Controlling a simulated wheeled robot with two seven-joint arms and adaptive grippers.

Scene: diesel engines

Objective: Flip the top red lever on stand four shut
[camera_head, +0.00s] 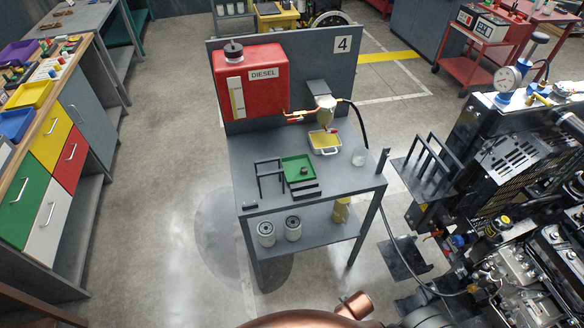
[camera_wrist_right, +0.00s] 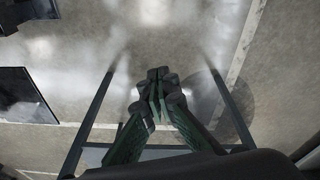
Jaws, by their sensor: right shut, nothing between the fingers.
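Stand four is a grey bench with an upright back panel marked 4 (camera_head: 343,45). A red diesel tank (camera_head: 268,82) is mounted on the panel. A copper fuel line (camera_head: 301,113) runs from the tank to a pale filter (camera_head: 324,107). A small red lever (camera_head: 293,120) shows on this line near the tank; its exact angle is too small to tell. My right gripper (camera_wrist_right: 157,82) is shut and empty in the right wrist view, over the floor and dark bars. It does not show in the head view. My left gripper is in neither view.
The benchtop (camera_head: 248,145) carries a green tray (camera_head: 298,167), a small dark rack (camera_head: 270,180) and a yellow-filled container (camera_head: 324,142). Two white filters stand on the lower shelf. A diesel engine (camera_head: 530,235) is close on the right. A drawer cabinet (camera_head: 60,150) stands left; floor between is clear.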

